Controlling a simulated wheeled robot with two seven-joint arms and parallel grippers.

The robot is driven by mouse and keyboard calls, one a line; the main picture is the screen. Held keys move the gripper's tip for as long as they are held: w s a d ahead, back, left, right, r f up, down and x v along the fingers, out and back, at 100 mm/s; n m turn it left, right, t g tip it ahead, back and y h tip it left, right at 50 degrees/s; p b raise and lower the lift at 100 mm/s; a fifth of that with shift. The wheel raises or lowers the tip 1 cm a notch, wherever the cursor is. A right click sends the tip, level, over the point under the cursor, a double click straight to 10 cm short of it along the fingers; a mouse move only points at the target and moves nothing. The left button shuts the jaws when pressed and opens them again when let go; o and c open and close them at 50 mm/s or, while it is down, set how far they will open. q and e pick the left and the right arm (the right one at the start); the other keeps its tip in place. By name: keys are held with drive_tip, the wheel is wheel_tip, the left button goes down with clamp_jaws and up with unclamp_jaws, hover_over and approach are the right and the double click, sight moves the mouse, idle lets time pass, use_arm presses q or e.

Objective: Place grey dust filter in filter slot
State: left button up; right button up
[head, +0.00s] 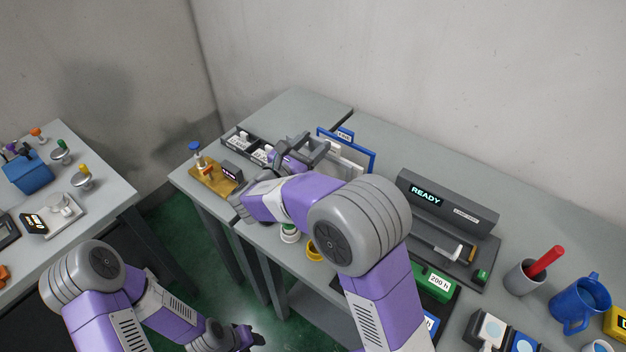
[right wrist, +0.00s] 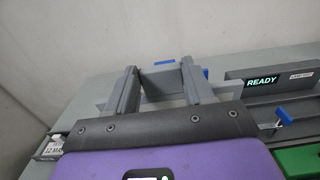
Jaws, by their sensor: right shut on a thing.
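My right gripper (head: 312,147) is over the far part of the bench, beside a blue-edged frame (head: 373,162) with a pale panel. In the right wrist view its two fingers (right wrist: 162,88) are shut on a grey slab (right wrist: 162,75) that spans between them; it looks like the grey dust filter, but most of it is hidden. A dark grey machine (head: 448,204) with a READY display stands to the right, with an open bay in front. I cannot make out which opening is the filter slot. My left gripper (head: 245,338) is low at the bottom edge, its fingers unclear.
A dark tray (head: 236,135) with labelled compartments and a brass-coloured fixture (head: 207,178) are left of my right gripper. A green block (head: 434,281), a grey cup with a red stick (head: 524,277) and a blue mug (head: 580,303) are at the right. A second table (head: 107,198) stands left across a gap.

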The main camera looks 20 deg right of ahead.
wheel_tip(320, 180, down, 6)
drive_tip(key=b, duration=0.1)
drive_tip(key=shift+f, duration=0.25)
drive_tip(key=o, duration=1.4)
drive_tip(key=shift+w+f, duration=0.1)
drive_tip(key=shift+f, duration=0.05)
drive_tip(key=shift+c, duration=0.2)
drive_tip(key=v, duration=1.2)
drive_tip(key=shift+p, duration=0.35)
